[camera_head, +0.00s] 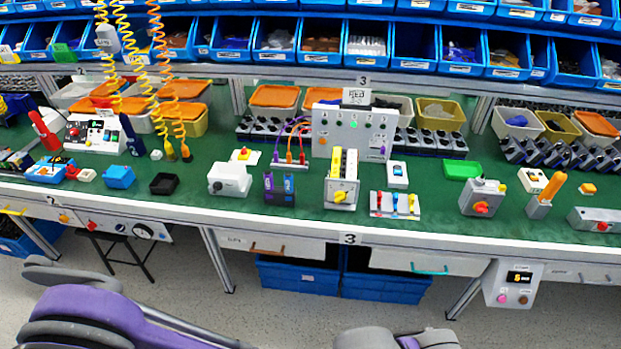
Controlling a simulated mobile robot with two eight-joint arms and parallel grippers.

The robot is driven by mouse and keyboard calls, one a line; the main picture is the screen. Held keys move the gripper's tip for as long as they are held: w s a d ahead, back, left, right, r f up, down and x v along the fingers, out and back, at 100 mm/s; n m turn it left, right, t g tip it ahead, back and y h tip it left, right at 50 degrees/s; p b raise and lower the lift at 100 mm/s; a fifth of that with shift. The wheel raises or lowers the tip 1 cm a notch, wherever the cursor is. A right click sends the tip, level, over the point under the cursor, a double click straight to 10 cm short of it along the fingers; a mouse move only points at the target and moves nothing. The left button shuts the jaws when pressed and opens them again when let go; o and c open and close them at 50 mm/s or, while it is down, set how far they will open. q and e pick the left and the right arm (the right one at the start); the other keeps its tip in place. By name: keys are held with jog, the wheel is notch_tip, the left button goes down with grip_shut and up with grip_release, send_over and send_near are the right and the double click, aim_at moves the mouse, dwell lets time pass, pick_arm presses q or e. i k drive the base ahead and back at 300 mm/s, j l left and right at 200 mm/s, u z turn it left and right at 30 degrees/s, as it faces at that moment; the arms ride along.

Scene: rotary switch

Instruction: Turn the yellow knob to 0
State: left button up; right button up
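A rotary switch box (342,170) with yellow and white blocks on top stands on the green bench near its front edge, at the middle of the view. A small yellow knob (340,197) sits on its lower front face. The knob is too small here to read its pointer direction or any number marks. Parts of my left arm (110,315) show at the lower left and parts of my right arm (395,339) at the bottom edge, both below the bench. Neither gripper's fingers show, and nothing of mine touches the switch.
A purple-and-blue module (279,188) stands left of the switch, and a panel with red, blue and yellow levers (395,203) stands right. A grey box with a red knob on yellow (482,198) is further right. A grey control panel (354,132) stands behind. Drawers (430,261) hang under the bench edge.

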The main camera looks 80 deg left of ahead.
aim_at(340, 196)
jog(key=u, duration=2.7)
